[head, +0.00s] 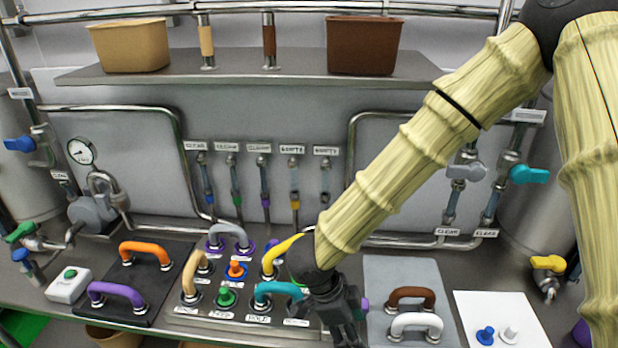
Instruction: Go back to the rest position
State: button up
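My gripper (342,318) is a dark, narrow shape at the end of my pale ribbed arm, low in the middle of the head view. It points down in front of the right edge of the handle panel. Its fingertips reach the bottom of the picture, so I cannot tell whether they are open or shut. No held thing shows. The teal handle (275,289) and the yellow handle (279,252) are just left of it and partly hidden by the gripper and arm.
The black plate on the left bears an orange handle (146,250) and a purple handle (117,292). The grey plate on the right bears brown (411,293) and white (415,320) handles. A white board (500,305) holds two knobs. Pipes and valves line the back.

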jog(key=s+d+f+n+t, duration=0.15)
jog(key=d+f+n, duration=0.3)
jog(key=f, duration=0.45)
jog(key=w+d+f+n+t, duration=0.15)
jog(key=d+f+n, duration=0.3)
jog(key=f, duration=0.45)
jog(key=s+d+f+n+g+y+b, duration=0.1)
jog(key=s+d+f+n+y, duration=0.1)
jog(key=s+f+n, duration=0.5)
jog(key=s+d+f+n+g+y, duration=0.2)
jog(key=s+d+f+n+y, duration=0.15)
jog(key=s, duration=0.75)
notch_tip(320, 180, down, 13)
jog(key=h+b, duration=0.1)
jog(key=b, duration=1.1)
jog(key=shift+a+m+b, duration=0.3)
jog(key=shift+m+b, duration=0.05)
jog(key=shift+w, duration=0.1)
